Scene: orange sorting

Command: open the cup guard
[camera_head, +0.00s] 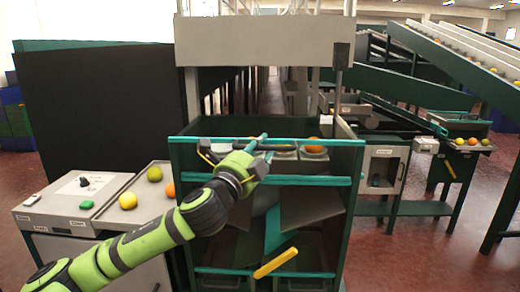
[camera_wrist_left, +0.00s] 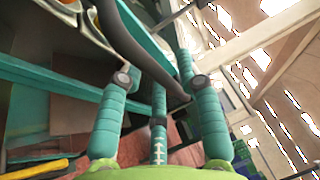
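The cup guard appears as a dark bar (camera_head: 289,147) across the front of the grey cups (camera_head: 314,156) on top of the green stand; an orange fruit (camera_head: 313,144) sits in the right cup. My left gripper (camera_head: 256,141) is at the left part of this bar, its teal fingers around or beside it. In the left wrist view the dark curved bar (camera_wrist_left: 140,57) runs between the fingers (camera_wrist_left: 158,70), which stand apart; I cannot tell whether they touch it. Part of the cup row is hidden behind my left gripper. My right gripper is not in view.
A yellow bar (camera_head: 276,262) sits low on the stand's front. A grey beam (camera_head: 262,42) crosses above. Conveyors (camera_head: 460,60) fill the right.

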